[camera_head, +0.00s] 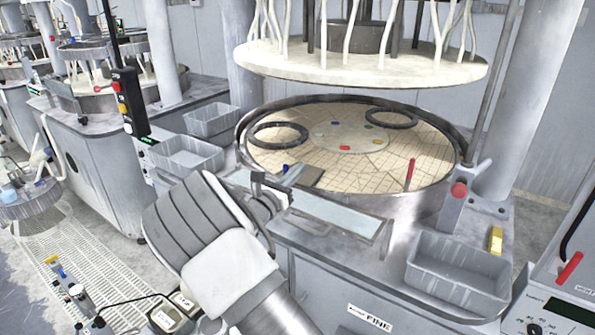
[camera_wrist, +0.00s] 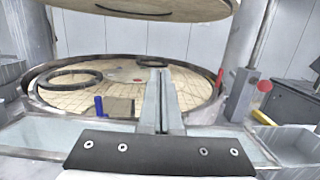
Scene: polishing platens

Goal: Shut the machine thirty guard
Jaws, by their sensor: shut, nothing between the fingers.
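A clear, pale panel in a thin frame (camera_head: 335,212), which looks like the guard, lies low along the front of the round tiled platen (camera_head: 385,160). It also shows in the wrist view (camera_wrist: 55,135), running behind my gripper. My gripper (camera_head: 291,172) is at the panel's left part, at the platen's front edge. In the wrist view its two fingers (camera_wrist: 160,78) are together with nothing between them, pointing over the platen. Whether they touch the panel I cannot tell. No machine number is readable; the front label (camera_head: 370,318) reads FINE.
A round upper plate with white hoses (camera_head: 360,65) hangs above the platen. A grey post with a red knob (camera_head: 459,190) stands at the right. Grey bins sit at left (camera_head: 186,157) and front right (camera_head: 455,268). A control pendant (camera_head: 130,100) hangs at left.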

